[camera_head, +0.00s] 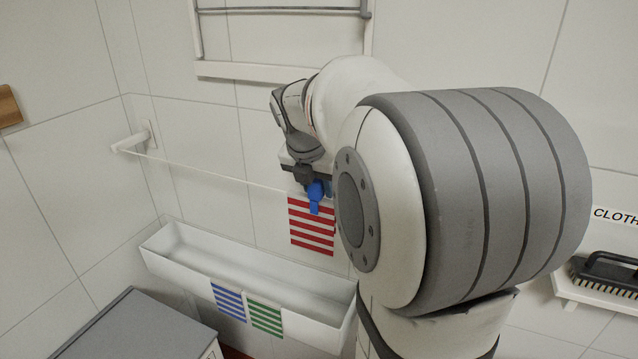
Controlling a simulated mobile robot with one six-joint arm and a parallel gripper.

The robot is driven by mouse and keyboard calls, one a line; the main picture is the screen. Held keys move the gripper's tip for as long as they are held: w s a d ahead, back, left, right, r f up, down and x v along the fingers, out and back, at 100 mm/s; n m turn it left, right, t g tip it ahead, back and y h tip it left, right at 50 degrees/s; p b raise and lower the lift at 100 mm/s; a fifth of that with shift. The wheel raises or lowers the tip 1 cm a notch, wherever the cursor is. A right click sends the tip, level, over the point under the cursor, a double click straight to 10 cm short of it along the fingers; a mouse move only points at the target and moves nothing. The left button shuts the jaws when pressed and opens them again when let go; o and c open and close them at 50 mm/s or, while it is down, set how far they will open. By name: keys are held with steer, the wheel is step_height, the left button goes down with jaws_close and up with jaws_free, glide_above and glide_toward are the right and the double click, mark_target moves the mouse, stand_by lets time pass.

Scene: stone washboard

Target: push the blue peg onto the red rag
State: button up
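The red rag (312,238), white with red stripes, hangs from the thin line on the wall, in the middle of the view. My gripper (308,180) is at the rag's top edge, pointing down. Its dark fingers appear shut on the blue peg (316,194), which sticks out below them. The peg overlaps the upper part of the rag in the picture. I cannot tell whether it is around the line and cloth or just in front of them. My large arm link hides the line's right part and the area right of the rag.
A white trough (185,268) stands below the line, with a blue-striped rag (228,302) and a green-striped rag (265,316) over its front rim. A white bracket (132,140) holds the line at left. A brush (606,272) lies on a shelf at right. A grey-topped cabinet (135,330) is front left.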

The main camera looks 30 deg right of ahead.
steer(key=o, duration=0.3)
steer(key=shift+r, duration=0.1)
steer(key=p+v, duration=0.7)
steer(key=v, duration=0.1)
steer(key=shift+s+a+f+m+t+y+b, duration=0.1)
steer(key=shift+s+a+f+m+y+b, duration=0.35)
steer(key=shift+s+a+f+m, duration=2.35)
steer(key=shift+s+a+f+m+t+y, duration=0.1)
steer(key=shift+s+a+f+m+y, duration=0.65)
steer(key=shift+s+m, duration=3.8)
steer(key=shift+s+a+f+m+t+y+b, duration=0.1)
steer(key=shift+s+a+f+m+y+b, duration=0.35)
steer(key=shift+s+a+f+m, duration=3.2)
steer(key=w+r+m, duration=0.1)
steer(key=w+d+r+m, duration=0.1)
steer(key=r, duration=0.1)
steer(key=w+r+m, duration=0.1)
steer(key=shift+w+d+r, duration=0.25)
steer(key=shift+d+r, duration=0.1)
steer(key=shift+r, duration=0.05)
